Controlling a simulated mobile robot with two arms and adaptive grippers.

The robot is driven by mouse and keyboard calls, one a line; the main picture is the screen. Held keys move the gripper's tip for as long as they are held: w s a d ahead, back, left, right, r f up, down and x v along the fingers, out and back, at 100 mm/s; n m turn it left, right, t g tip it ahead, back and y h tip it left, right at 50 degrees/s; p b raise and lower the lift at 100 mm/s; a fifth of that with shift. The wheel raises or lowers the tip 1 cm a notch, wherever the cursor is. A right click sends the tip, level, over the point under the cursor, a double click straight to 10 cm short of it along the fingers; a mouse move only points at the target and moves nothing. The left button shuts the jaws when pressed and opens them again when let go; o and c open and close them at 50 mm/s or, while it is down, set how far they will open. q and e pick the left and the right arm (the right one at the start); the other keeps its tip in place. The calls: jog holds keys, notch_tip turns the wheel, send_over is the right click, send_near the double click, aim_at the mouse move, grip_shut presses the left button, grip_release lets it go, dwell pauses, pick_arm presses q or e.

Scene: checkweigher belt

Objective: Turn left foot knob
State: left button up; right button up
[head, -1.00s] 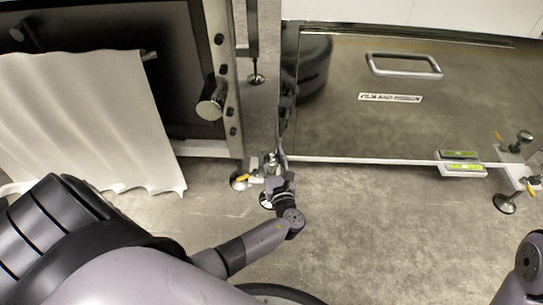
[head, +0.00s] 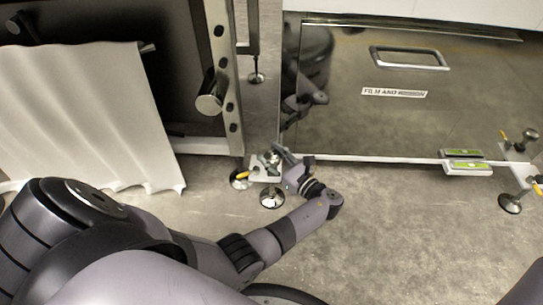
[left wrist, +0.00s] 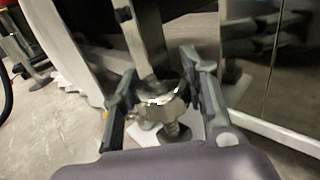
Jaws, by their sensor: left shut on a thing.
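The left foot knob (head: 271,158) is a small metal knob above a round levelling foot (head: 272,197), at the lower left corner of the steel cabinet. My left gripper (head: 279,157) comes at it from the right and is shut on it. In the left wrist view the shiny knob (left wrist: 160,97) sits between the two fingers, with a threaded stem below it. The finger contact is partly hidden in the head view. The right foot knob (head: 530,135) stands at the far right corner. My right gripper is out of view.
The steel cabinet front (head: 400,120) has a handle (head: 409,58) and a label. A green spirit level (head: 465,167) rests on the ledge near its right end. A dark machine frame with a silver knob (head: 210,100) and a white curtain (head: 85,115) stand left. Floor in front is clear.

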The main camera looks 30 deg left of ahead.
aim_at(271, 154)
pick_arm(q)
jog(key=shift+a, duration=0.1)
jog(key=o, duration=0.8)
jog(key=shift+r, duration=0.1)
jog(key=o, duration=0.4)
notch_tip(271, 154, up, 10)
jog(key=shift+f, duration=0.1)
dwell(0.4)
